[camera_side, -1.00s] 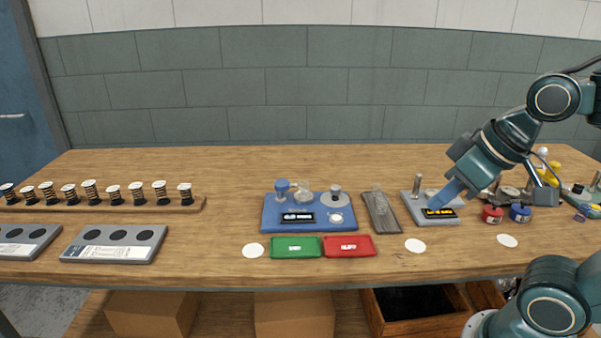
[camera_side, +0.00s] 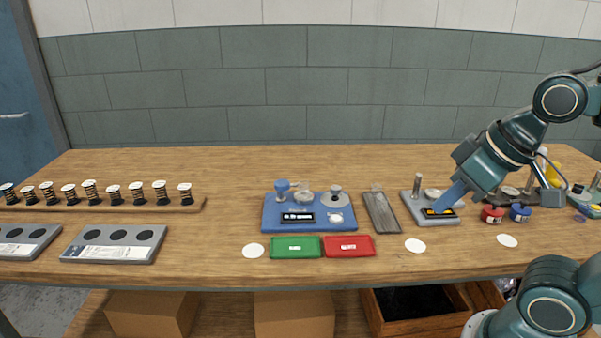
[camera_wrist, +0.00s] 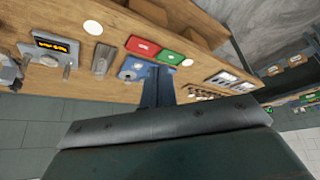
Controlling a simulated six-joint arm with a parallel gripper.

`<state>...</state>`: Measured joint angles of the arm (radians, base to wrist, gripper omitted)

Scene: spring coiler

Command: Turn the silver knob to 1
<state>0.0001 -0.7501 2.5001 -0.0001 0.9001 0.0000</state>
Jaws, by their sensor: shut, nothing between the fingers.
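A round silver knob-like disc (camera_side: 432,193) sits on the grey device (camera_side: 409,208) at the right of the bench. The device has a black display (camera_side: 428,212) with yellow characters, too small to read, and an upright metal post (camera_side: 417,184). My gripper (camera_side: 438,208) is shut and empty. In the wrist view, my gripper (camera_wrist: 157,72) is in the middle and the grey device (camera_wrist: 30,50) at far left. The knob's setting is unreadable.
Left of the grey device lie a grey ribbed tray (camera_side: 381,212) and a blue machine (camera_side: 270,215) with another silver round part (camera_side: 335,190). Red (camera_side: 492,214) and blue (camera_side: 520,212) small pots stand close at right.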

